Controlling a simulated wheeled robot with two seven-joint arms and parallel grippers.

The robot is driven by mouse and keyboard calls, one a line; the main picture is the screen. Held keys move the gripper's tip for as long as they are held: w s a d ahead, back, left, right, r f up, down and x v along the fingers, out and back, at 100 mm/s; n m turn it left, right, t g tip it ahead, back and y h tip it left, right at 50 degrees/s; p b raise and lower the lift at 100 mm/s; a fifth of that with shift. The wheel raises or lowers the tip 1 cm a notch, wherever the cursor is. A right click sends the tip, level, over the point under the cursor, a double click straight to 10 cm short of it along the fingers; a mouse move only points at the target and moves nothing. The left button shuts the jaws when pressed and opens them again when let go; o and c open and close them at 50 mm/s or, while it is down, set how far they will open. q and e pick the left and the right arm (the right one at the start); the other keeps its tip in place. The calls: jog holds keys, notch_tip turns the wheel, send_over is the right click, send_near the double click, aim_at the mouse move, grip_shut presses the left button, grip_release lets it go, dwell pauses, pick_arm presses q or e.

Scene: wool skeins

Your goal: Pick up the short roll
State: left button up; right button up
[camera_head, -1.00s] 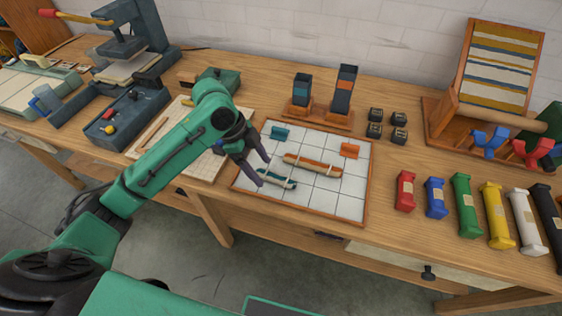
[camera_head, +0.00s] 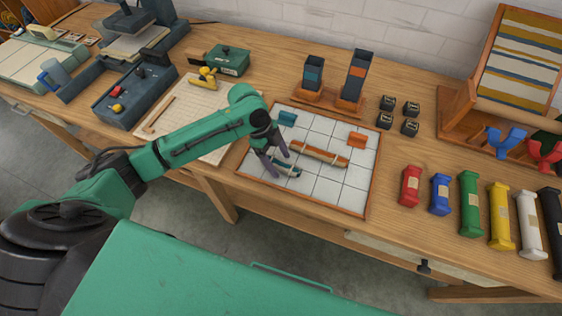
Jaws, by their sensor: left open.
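The short teal roll (camera_head: 290,171) lies on the white tiled board (camera_head: 335,192), near its front left part. A longer orange-brown roll (camera_head: 320,153) lies just behind and to the right of it. My left gripper (camera_head: 280,166) is open, pointing down over the short roll. Its fingers hide part of that roll. I cannot tell whether they touch it. My right gripper is not in view.
A teal block (camera_head: 288,118) and an orange block (camera_head: 356,140) are on the board's back part. Two upright holders (camera_head: 353,80) stand behind it. The board's front right is clear.

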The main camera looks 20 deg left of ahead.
pick_arm(q)
jog(key=shift+s+f, duration=0.1)
jog(key=shift+f, duration=0.1)
grip_shut()
